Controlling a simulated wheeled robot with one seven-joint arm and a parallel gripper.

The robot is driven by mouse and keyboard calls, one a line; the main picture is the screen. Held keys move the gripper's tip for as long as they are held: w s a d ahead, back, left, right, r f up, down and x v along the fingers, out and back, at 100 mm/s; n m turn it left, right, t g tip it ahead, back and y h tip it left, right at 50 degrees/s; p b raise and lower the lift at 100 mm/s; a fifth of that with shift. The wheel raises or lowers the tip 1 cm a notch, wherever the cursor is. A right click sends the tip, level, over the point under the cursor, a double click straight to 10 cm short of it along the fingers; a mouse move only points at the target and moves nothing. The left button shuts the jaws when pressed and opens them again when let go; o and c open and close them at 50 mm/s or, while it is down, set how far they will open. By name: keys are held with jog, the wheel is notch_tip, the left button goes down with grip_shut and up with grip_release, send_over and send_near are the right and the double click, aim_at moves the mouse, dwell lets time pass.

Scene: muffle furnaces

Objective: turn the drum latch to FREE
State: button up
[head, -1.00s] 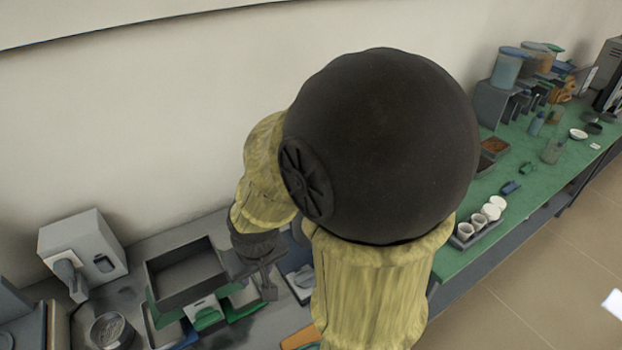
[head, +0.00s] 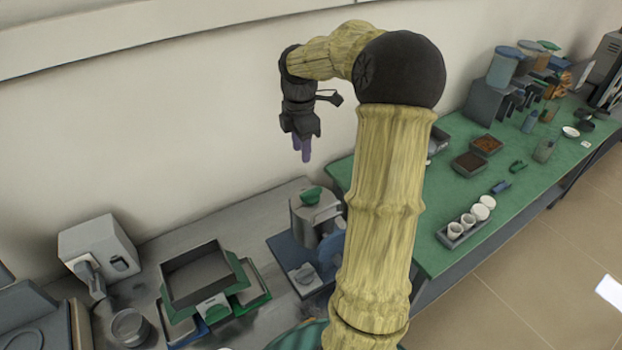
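A grey drum-shaped machine (head: 309,218) with a green cap (head: 311,196) stands on a blue base (head: 285,247) on the grey bench, left of my upright arm link. A pale knob (head: 304,275) sits on the front of the base, and a blue disc (head: 331,246) is beside it, partly hidden by my arm. I cannot tell which part is the drum latch or read any FREE mark. My gripper (head: 301,156) hangs in the air with purple fingers pointing down, above the machine in the picture and apart from it. Its finger gap is too small to judge.
An open grey tray (head: 240,270) stands on green and blue pieces left of the machine. A white box device (head: 98,248) and a round tin (head: 130,328) are farther left. A green bench (head: 475,188) on the right holds cups, trays and jars. The wall is behind.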

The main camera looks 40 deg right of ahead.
aim_at(311, 191)
jog(key=d+r, duration=0.1)
jog(key=d+n, duration=0.1)
jog(key=shift+s+d+r, duration=0.1)
jog(key=shift+d+r, duration=0.25)
notch_tip(311, 191, down, 16)
jog(key=p, duration=0.3)
jog(key=shift+f, duration=0.2)
jog(key=shift+s+f, duration=0.1)
jog(key=shift+f, duration=0.4)
jog(key=shift+c, duration=0.2)
grip_shut()
